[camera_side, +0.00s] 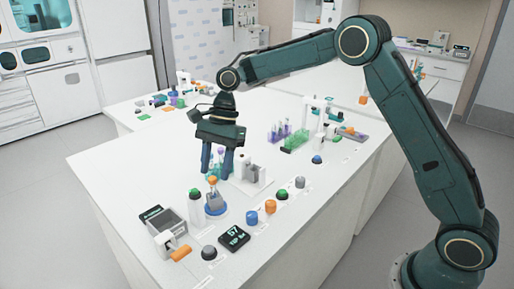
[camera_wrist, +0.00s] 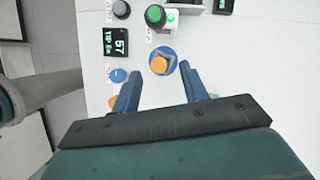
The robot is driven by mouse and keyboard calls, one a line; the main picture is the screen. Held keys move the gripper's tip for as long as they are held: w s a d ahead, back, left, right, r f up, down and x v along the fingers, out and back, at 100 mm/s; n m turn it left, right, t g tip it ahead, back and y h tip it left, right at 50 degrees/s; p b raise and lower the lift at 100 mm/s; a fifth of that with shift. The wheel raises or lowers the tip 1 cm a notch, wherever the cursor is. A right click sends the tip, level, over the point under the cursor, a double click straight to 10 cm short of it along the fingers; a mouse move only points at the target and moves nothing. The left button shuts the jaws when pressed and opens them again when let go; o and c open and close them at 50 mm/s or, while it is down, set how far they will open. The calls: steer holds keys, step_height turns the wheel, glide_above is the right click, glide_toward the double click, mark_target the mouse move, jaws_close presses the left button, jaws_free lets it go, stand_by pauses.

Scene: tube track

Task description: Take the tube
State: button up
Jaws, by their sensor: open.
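A tube with an orange cap (camera_side: 212,181) stands upright in a grey holder (camera_side: 215,202) on a round blue base (camera_side: 216,210). In the wrist view I see the orange cap (camera_wrist: 159,65) from above, on the blue base, just beyond my fingertips. My gripper (camera_side: 216,173) is open, pointing down, with its fingertips close to the height of the cap and apart from it. In the wrist view the two blue fingers (camera_wrist: 163,76) are spread with nothing between them. The tube's body is mostly hidden by its holder.
A white-and-grey unit (camera_side: 250,172) and a tube rack (camera_side: 290,138) stand behind.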

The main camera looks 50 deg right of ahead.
mark_target(213, 183)
steer(key=shift+x, duration=2.35)
steer(key=c, duration=0.8)
